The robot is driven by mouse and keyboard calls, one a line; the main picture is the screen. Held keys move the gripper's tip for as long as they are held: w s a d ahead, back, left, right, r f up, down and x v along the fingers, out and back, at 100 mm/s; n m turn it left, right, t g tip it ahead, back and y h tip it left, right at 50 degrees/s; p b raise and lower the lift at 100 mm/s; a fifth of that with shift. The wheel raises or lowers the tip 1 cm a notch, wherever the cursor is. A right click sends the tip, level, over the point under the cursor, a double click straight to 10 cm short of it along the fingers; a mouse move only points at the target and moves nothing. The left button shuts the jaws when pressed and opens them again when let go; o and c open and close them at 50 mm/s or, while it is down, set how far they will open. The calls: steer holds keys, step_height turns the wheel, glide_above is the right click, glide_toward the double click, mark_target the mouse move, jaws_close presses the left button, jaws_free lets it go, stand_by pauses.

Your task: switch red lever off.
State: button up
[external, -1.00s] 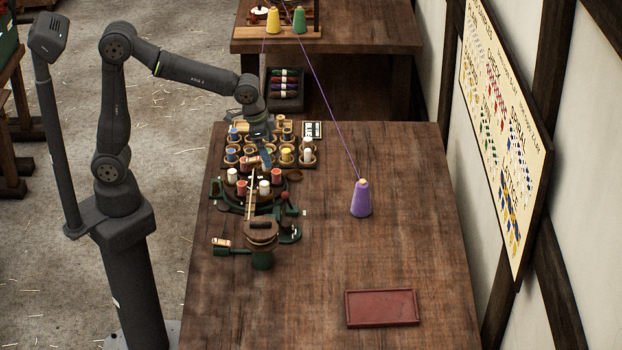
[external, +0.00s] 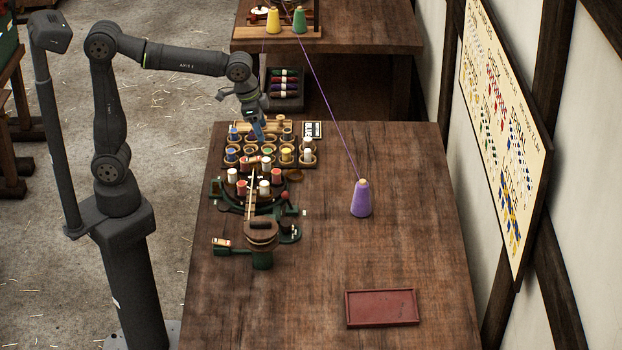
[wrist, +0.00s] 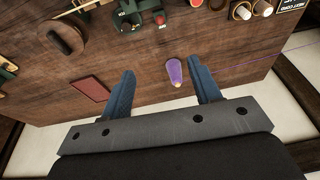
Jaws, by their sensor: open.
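The red lever shows as a small red knob (external: 285,196) on the right side of the dark green machine (external: 263,259) on the table. In the wrist view the red knob (wrist: 160,20) is at the top middle, on a green block. Its exact setting is too small to tell. My gripper (external: 259,132) is above the spool rack, beyond the machine and apart from the lever.
A purple thread cone (external: 361,199) stands right of the machine, with a thread running up to the far bench. A red tray (external: 382,308) lies at the front right. A rack of spools (external: 311,166) is behind the machine. The table's right side is largely clear.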

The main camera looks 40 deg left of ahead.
steer(key=shift+f, duration=0.2)
steer(key=c, duration=0.3)
steer(key=f+n, duration=0.3)
steer(key=f, duration=0.1)
steer(key=shift+w+f+n+h, duration=0.2)
steer(key=shift+n+h, duration=0.2)
jaws_close()
step_height(320, 180, down, 10)
steer(key=a+n+h, duration=0.1)
steer(key=a+n, duration=0.1)
steer(key=n, duration=0.9)
steer(key=shift+w+a+f+t, duration=0.2)
steer(key=shift+a+f+t, duration=0.05)
steer(key=shift+t, duration=0.05)
